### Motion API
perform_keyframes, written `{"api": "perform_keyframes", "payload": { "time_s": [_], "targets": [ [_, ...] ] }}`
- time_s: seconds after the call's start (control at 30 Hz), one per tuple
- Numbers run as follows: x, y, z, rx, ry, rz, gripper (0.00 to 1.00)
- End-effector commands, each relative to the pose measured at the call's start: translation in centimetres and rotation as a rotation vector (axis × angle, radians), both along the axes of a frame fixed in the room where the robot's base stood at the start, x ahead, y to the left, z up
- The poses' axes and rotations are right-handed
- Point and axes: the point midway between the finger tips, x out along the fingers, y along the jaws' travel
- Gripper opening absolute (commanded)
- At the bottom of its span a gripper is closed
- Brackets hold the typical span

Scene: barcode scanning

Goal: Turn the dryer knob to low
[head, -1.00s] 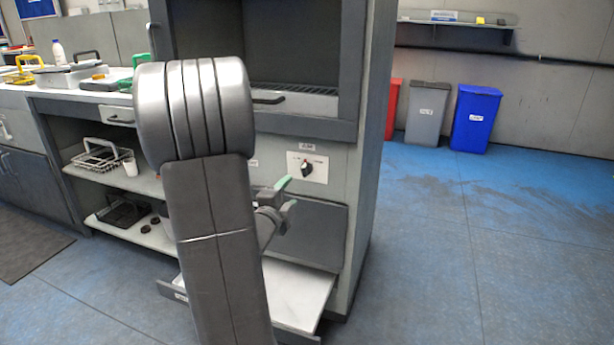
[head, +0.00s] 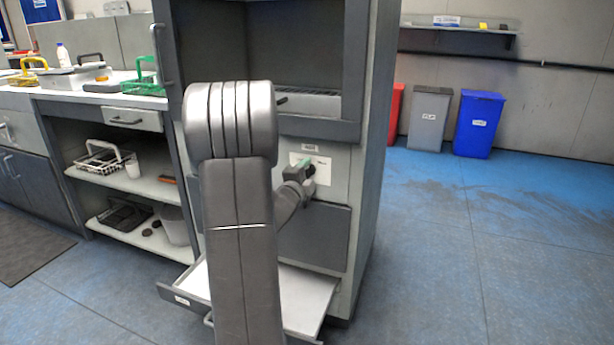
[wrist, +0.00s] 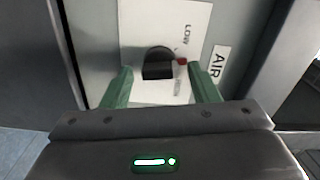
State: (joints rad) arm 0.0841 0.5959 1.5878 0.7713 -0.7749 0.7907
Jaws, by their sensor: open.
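The dryer knob (wrist: 158,64) is a black round knob on a white label plate (wrist: 140,20) on the grey cabinet front. In the wrist view the word LOW is above it, and a small red mark shows beside it. In the head view the white plate (head: 322,166) is partly hidden by my gripper. My gripper (wrist: 160,85) is open, its two green fingers on either side of the knob. I cannot tell whether they touch the knob. In the head view my gripper (head: 306,168) is at the plate.
An AIR label (wrist: 220,62) is beside the plate. Below the knob panel a drawer (head: 300,295) stands pulled out. Shelves with a wire basket (head: 100,160) are at left. Red, grey and blue bins (head: 478,122) stand along the back wall. The blue floor at right is clear.

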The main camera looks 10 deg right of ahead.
Motion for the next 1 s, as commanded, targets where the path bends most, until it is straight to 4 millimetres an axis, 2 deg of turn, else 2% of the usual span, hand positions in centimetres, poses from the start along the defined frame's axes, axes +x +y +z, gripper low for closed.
{"api": "perform_keyframes", "payload": {
  "time_s": [0.03, 0.2, 0.27, 0.57, 1.0],
  "targets": [
    [-0.01, 0.01, 0.01, 0.0, 0.0, 0.0, 0.55],
    [-0.03, 0.01, 0.01, 0.0, 0.0, 0.0, 0.22],
    [-0.02, 0.02, 0.01, 0.0, 0.0, 0.0, 0.12],
    [-0.05, 0.02, 0.07, -0.032, 0.021, 0.0, 0.12],
    [0.0, 0.07, 0.33, -0.273, 0.185, 0.0, 0.12]
  ]
}}
